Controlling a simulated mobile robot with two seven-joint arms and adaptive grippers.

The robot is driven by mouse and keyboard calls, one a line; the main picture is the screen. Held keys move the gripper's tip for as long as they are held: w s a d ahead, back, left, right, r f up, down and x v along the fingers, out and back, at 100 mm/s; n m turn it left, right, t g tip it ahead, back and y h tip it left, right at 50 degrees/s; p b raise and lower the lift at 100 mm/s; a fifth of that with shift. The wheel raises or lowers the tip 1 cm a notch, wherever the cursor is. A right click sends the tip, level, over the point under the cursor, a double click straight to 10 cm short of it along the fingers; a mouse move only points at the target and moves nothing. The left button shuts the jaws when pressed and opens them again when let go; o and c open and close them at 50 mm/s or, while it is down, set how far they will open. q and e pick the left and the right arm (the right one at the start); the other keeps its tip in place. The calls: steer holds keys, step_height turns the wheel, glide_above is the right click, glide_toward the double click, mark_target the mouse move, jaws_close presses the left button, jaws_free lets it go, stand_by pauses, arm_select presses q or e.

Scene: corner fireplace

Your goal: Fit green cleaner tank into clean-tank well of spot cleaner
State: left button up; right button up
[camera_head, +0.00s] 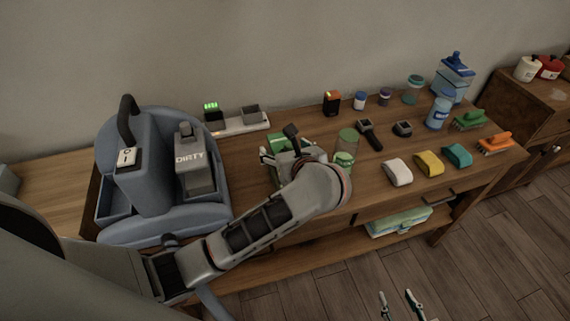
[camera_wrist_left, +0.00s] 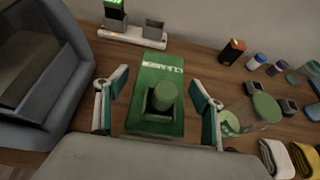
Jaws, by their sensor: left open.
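The green cleaner tank (camera_head: 276,143) stands on the wooden table, right of the spot cleaner, partly hidden by my left arm. In the left wrist view the tank (camera_wrist_left: 157,123) shows a white-lettered label and a round dark green cap. My left gripper (camera_head: 292,152) is over the tank, with its open fingers (camera_wrist_left: 160,88) on either side and gaps showing. The blue-grey spot cleaner (camera_head: 150,228) has a grey DIRTY tank (camera_head: 192,170) on its right side and an open well (camera_head: 115,198) on its left. My right gripper (camera_head: 401,304) is open and empty over the floor.
A charger with a green-lit battery (camera_head: 240,123) sits behind the tank. A green-lidded jar (camera_head: 344,160) stands close to its right. Brushes, folded cloths, bottles and a blue water jug (camera_head: 455,78) fill the table's right part. A towel (camera_head: 400,221) lies on the lower shelf.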

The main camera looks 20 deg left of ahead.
arm_select(q)
steer(key=c, duration=1.8)
jaws_close()
steer(key=shift+r, duration=0.15)
